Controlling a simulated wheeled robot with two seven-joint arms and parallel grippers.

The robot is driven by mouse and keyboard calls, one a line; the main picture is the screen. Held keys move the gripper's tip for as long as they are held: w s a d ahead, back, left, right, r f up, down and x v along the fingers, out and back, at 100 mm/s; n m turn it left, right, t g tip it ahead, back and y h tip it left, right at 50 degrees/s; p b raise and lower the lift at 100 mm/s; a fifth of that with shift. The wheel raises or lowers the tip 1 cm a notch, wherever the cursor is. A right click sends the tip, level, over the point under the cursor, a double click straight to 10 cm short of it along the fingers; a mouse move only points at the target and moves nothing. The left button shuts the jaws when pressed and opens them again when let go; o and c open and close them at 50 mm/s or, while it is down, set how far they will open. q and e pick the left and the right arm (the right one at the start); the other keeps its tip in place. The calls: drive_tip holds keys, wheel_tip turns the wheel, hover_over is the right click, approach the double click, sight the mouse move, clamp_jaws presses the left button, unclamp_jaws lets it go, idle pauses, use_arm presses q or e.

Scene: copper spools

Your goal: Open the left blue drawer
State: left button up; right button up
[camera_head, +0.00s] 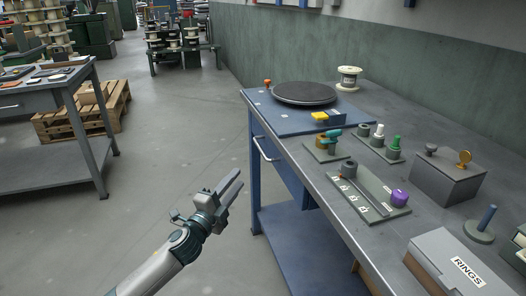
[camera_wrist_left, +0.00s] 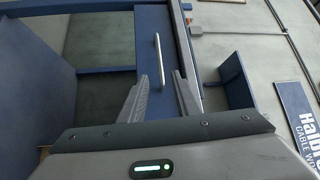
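The left blue drawer (camera_head: 282,165) is under the near side of the workbench's far end, with a light bar handle (camera_head: 264,150) on its front. It looks shut. In the left wrist view the blue drawer front (camera_wrist_left: 150,20) and its handle (camera_wrist_left: 159,62) lie ahead of the fingers. My left gripper (camera_head: 232,182) is left of the bench, in free air, with its fingers apart. In the left wrist view the gripper (camera_wrist_left: 160,85) is open and empty, and the handle shows between and beyond the fingertips. My right gripper is not in view.
The workbench (camera_head: 330,150) holds a black turntable (camera_head: 304,93), a spool (camera_head: 348,78), fixtures with pegs and a RINGS box (camera_head: 460,268). A blue lower shelf (camera_head: 305,240) is below the drawer. Another table (camera_head: 50,95) and a pallet (camera_head: 85,112) stand at left. The floor between is clear.

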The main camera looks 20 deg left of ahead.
sight(261, 148)
use_arm(q)
drive_tip(key=shift+w, duration=0.15)
